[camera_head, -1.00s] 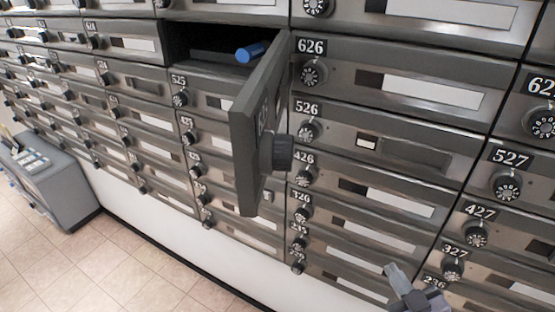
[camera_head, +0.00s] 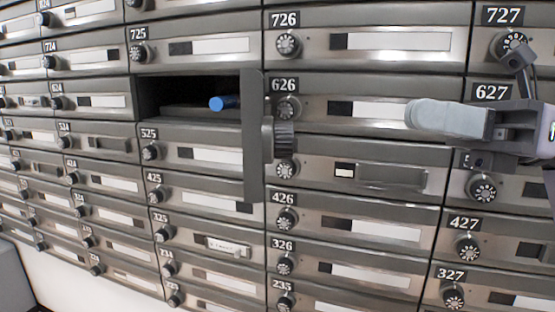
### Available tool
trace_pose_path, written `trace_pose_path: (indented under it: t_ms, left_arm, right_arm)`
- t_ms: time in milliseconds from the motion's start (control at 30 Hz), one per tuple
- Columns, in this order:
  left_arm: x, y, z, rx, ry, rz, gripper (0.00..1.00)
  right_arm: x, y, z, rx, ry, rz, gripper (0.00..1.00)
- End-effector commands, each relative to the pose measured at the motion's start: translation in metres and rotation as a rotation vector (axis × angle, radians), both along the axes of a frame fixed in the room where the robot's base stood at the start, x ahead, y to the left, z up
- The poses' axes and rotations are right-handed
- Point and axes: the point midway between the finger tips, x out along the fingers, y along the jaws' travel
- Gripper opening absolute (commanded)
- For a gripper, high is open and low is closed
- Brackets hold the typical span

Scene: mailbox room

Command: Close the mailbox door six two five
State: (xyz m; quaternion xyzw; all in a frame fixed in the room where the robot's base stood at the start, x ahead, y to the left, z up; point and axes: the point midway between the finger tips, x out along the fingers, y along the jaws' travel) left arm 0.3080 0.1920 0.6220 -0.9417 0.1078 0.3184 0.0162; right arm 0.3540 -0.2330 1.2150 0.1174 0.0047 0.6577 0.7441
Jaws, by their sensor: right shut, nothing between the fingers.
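The open mailbox door (camera_head: 253,150) stands out from the wall, seen nearly edge-on, hinged at the right side of its compartment. Its dial knob (camera_head: 280,138) points right. Its number plate is hidden. The open compartment (camera_head: 165,97) sits between boxes 725 and 525, with a blue cylinder (camera_head: 222,103) inside. My right gripper (camera_head: 425,116) is shut and empty, in front of the 626 and 627 boxes, right of the door and apart from it. My left gripper is not in view.
Closed boxes with protruding dials fill the wall, such as box 726 (camera_head: 370,42) above and box 426 (camera_head: 362,214) below. Open space lies between the door's knob and my right gripper. A grey object (camera_head: 12,285) shows at the lower left edge.

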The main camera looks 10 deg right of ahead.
Motion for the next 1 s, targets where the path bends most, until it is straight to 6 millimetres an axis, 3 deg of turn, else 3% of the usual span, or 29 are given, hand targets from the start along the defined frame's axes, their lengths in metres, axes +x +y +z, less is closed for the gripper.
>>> trace_pose_path:
  t_ms: [200, 367, 800, 1000]
  left_arm:
    - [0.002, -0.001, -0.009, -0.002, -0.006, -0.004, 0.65]
    - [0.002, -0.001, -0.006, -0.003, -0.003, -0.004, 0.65]
    - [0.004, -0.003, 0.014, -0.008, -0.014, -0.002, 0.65]
    - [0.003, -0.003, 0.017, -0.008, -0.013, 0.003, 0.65]
  right_arm:
    - [-0.016, -0.009, 0.0, -0.166, -0.147, -0.082, 0.0]
    - [-0.015, -0.001, 0.002, -0.182, -0.16, -0.089, 0.0]
    - [0.002, 0.085, 0.004, -0.178, -0.159, -0.082, 0.0]
    - [0.009, 0.114, 0.003, -0.177, -0.157, -0.084, 0.0]
